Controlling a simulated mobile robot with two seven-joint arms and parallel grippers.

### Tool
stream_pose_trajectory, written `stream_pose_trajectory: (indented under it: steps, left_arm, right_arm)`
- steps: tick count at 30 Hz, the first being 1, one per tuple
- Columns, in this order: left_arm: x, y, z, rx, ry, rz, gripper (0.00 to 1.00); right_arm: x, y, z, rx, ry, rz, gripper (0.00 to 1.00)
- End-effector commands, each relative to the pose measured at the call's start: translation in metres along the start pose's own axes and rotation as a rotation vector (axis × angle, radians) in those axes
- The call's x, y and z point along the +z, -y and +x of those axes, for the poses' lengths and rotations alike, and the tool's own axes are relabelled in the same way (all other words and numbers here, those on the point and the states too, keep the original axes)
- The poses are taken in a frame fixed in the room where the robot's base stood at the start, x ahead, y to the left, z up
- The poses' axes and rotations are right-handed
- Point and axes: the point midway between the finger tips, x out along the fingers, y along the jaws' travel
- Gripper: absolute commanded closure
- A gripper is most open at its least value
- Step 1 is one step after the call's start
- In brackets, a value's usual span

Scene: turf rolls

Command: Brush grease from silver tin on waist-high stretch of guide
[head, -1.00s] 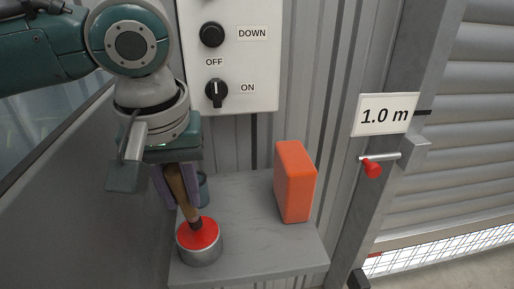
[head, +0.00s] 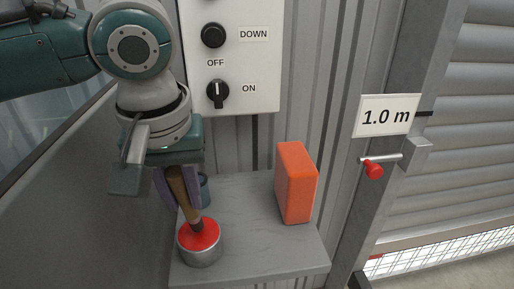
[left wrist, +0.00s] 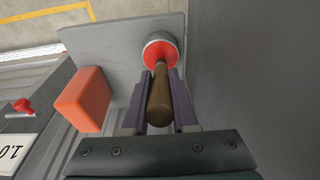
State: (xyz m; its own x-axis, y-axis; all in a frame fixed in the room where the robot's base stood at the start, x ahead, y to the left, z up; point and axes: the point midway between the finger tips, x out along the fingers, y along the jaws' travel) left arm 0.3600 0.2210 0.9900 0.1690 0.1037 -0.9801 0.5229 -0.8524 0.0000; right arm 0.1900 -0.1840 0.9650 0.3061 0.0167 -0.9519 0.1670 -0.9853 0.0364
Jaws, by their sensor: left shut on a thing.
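My left gripper (head: 178,188) is shut on the brown handle of a brush (head: 181,188), just above a shelf. The brush points down, slightly tilted, with its lower end in a silver tin (head: 201,256) of red grease (head: 199,234). In the left wrist view the brush handle (left wrist: 159,97) lies between the fingers and runs to the tin (left wrist: 161,40). The bristles are hidden in the grease. The guide (head: 390,160) is the grey upright beside the shutter at right, with a "1.0 m" sign (head: 387,116) on it. My right gripper is not in view.
An orange block (head: 296,183) stands on the grey shelf (head: 250,235), right of the tin. A switch box (head: 232,60) hangs above. A red-knobbed pin (head: 374,169) sticks out at the guide.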

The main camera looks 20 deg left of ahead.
Motion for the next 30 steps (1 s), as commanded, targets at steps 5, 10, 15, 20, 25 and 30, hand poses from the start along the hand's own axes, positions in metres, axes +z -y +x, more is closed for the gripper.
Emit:
stream_pose_trajectory:
  steps: [5, 10, 15, 20, 25, 30]
  left_arm:
    - [0.0005, -0.0002, 0.0024, 0.001, 0.000, 0.000, 1.00]
    - [0.0009, -0.0003, 0.0044, 0.001, 0.000, 0.000, 1.00]
    - [0.0013, -0.0003, 0.0063, 0.001, 0.000, 0.000, 1.00]
    - [0.0017, -0.0003, 0.0082, 0.001, 0.000, 0.000, 1.00]
    - [0.0017, -0.0002, 0.0087, 0.001, 0.000, 0.000, 1.00]
    - [0.0017, -0.0002, 0.0086, 0.000, 0.000, 0.000, 1.00]
  right_arm:
    - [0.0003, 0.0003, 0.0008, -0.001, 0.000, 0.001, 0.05]
    - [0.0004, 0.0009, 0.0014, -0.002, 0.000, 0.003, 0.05]
    - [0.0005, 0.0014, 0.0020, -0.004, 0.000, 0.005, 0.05]
    - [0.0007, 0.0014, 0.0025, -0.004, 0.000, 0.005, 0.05]
    - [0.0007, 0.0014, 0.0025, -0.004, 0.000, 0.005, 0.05]
    - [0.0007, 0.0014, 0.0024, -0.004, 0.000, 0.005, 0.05]
